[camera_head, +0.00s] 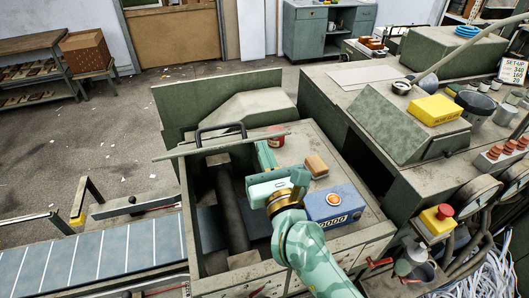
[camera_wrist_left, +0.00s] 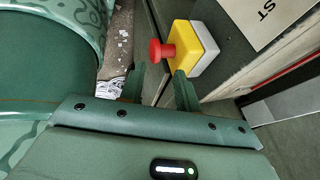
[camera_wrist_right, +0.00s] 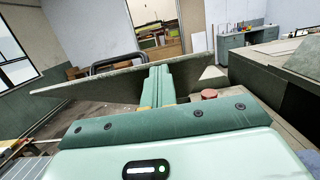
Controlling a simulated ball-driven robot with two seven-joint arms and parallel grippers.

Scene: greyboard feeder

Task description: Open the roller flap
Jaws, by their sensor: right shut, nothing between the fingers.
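The roller flap (camera_head: 225,147) is a grey-green plate with a black bar handle (camera_head: 220,128). In the head view it stands raised and nearly edge-on, and the bay below shows a dark roller (camera_head: 232,212). My right gripper (camera_head: 264,152) is shut and empty at the flap's right part; I cannot tell whether it touches. The right wrist view shows its closed fingers (camera_wrist_right: 162,80) in front of the flap (camera_wrist_right: 100,82), with the handle behind. My left gripper (camera_wrist_left: 158,88) shows only in its wrist view, its fingers apart near a red stop button (camera_wrist_left: 160,51) on a yellow box.
A blue counter box (camera_head: 335,205), a wooden block (camera_head: 316,165) and a red tin (camera_head: 276,137) sit on the machine top right of the bay. A grey console (camera_head: 400,125) stands farther right. A slatted conveyor (camera_head: 100,255) lies at lower left.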

